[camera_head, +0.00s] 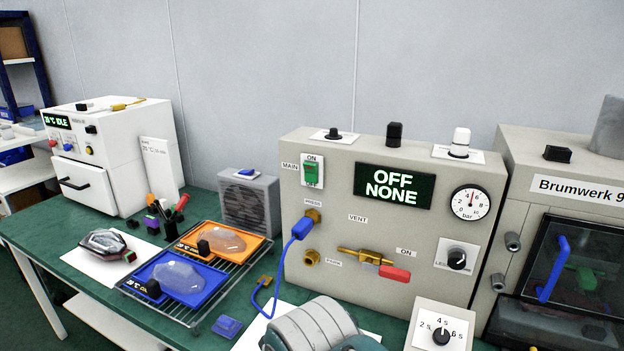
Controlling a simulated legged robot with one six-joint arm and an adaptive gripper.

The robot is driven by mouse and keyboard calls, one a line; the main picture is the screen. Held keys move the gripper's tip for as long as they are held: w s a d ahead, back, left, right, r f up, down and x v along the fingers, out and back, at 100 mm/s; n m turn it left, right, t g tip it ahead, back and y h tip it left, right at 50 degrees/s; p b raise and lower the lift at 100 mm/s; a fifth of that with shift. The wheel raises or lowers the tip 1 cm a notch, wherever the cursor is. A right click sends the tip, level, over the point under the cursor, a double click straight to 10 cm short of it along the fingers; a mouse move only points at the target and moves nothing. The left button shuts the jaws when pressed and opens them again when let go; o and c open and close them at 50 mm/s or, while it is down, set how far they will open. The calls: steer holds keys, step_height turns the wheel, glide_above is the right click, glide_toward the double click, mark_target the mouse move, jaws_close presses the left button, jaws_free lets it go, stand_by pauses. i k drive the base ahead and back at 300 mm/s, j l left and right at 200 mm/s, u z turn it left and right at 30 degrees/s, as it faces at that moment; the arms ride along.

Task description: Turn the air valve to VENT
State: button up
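The air valve (362,257) is a brass fitting on the front of the beige test box (300,190). Its red lever handle (394,273) points right and lies about level, just below the ON label (406,252). The VENT label (358,218) is above the valve's body. The box's display (394,187) reads OFF NONE. A round bar gauge (470,203) sits to its right; its exact reading is too small to tell. My gripper's fingers do not show in this view, and nothing is seen touching the lever.
A blue connector (302,227) with a hanging hose plugs in left of the valve. A knob (457,259) is on its right, and a dial box (441,329) stands in front. A wire rack (190,314) holds orange and blue trays. A grey machine (560,150) stands at right.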

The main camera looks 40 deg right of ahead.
mark_target(384, 271)
steer(key=z, duration=1.45)
steer(key=k+l+z, duration=0.25)
steer(key=z, duration=0.2)
